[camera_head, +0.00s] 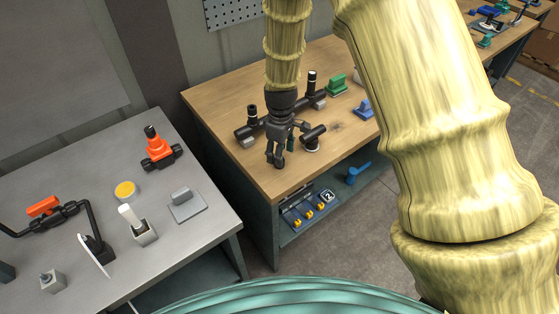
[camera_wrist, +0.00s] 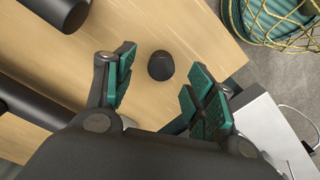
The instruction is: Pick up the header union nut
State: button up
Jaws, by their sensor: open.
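A small dark, rounded piece, which looks like the header union nut (camera_wrist: 161,66), sits on the wooden bench (camera_wrist: 175,25) in the wrist view. It lies between the lines of my two fingers, beyond the tips, and nothing touches it. My gripper (camera_wrist: 161,84) is open and empty, with green pads on both fingers. In the head view my gripper (camera_head: 277,162) points down over the front part of the wooden bench (camera_head: 240,165). I cannot make out the nut there; my gripper probably hides it.
A dark pipe assembly (camera_head: 305,107) stands behind my gripper, and a short black fitting (camera_head: 314,136) is close at its right. A green block (camera_head: 337,85) and a blue part (camera_head: 363,108) stand farther back. The grey table (camera_head: 75,185) at left holds orange-handled valves.

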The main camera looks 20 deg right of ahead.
jog(key=shift+a+f+p, duration=0.2)
jog(key=shift+f+p, duration=0.2)
jog(key=shift+f, duration=1.55)
jog(key=c, duration=1)
jog(key=shift+c, duration=0.3)
jog(key=shift+r, duration=0.2)
